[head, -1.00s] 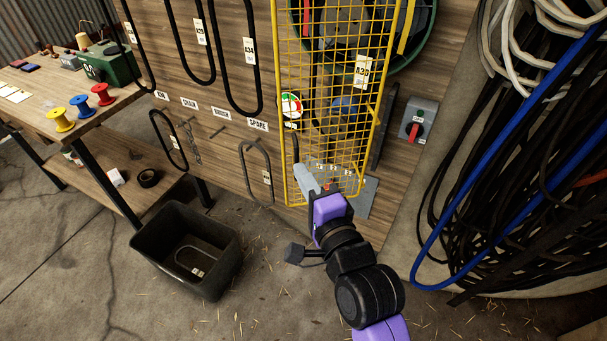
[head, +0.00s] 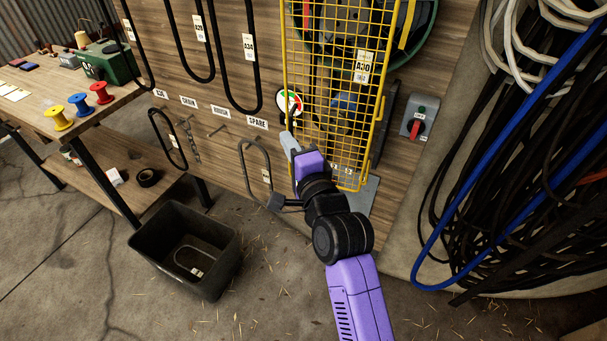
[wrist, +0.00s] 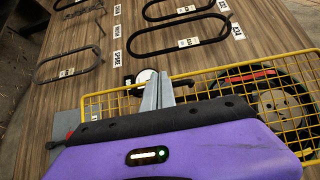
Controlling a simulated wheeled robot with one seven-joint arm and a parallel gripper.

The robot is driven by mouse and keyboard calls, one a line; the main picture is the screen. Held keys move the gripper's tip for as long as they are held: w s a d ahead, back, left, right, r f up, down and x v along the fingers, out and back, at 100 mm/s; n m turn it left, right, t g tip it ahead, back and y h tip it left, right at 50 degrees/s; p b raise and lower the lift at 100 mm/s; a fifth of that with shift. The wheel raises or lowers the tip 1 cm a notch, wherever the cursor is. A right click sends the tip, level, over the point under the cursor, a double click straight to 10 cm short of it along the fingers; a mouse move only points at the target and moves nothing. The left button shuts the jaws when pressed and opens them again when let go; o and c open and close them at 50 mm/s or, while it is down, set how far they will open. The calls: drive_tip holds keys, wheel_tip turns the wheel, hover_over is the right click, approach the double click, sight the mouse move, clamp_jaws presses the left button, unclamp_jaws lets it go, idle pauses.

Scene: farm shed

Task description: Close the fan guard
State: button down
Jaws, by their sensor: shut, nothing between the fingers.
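The fan guard is a yellow wire-mesh panel (head: 340,60) on the wooden board, in front of a round green-rimmed wheel. It bears an A30 tag and a small handle on its right edge. I cannot tell whether a gap is left between its right edge and the board. It also shows in the wrist view (wrist: 230,85), partly hidden by my gripper. My gripper (head: 287,142) is shut and empty at the guard's lower left side, just below the round gauge (head: 289,103). In the wrist view my fingertips (wrist: 158,82) overlap the guard's frame; contact is unclear.
A grey switch box with a red knob (head: 416,130) is right of the guard. Black belts (head: 247,80) hang on the board to the left. Coiled cables (head: 510,160) hang at the right. A dark bin (head: 185,250) stands on the floor, left of my arm.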

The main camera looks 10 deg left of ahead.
drive_tip(key=shift+w+a+b, duration=0.2)
drive_tip(key=shift+w+b, duration=0.25)
drive_tip(key=shift+w, duration=1.25)
